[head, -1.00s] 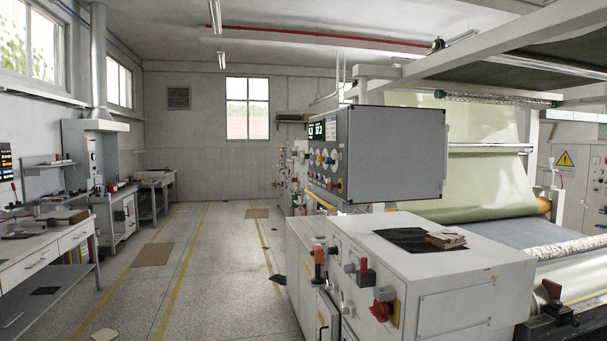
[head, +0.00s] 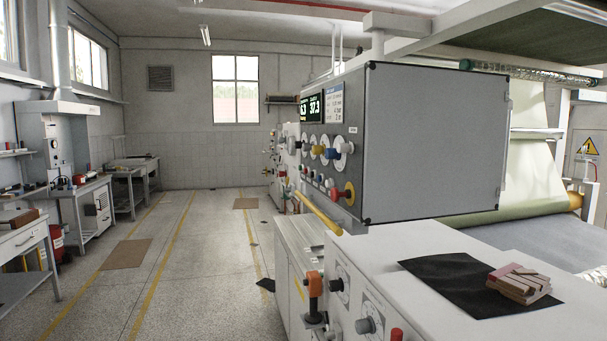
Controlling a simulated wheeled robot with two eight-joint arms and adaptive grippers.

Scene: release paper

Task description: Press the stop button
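In the head view a grey control box (head: 432,140) hangs above the white machine cabinet at centre right. Its left face carries two lit displays, a row of dials and several coloured buttons. Another red knob (head: 396,334) is cut off at the bottom edge, on the cabinet's front. Neither of my grippers shows in this view.
The white cabinet top (head: 375,250) holds a black sheet (head: 440,290) and a small stack of blocks (head: 520,283). An orange-topped lever (head: 314,284) stands on its front. The aisle floor (head: 200,270) is largely clear, with benches (head: 30,240) along the left.

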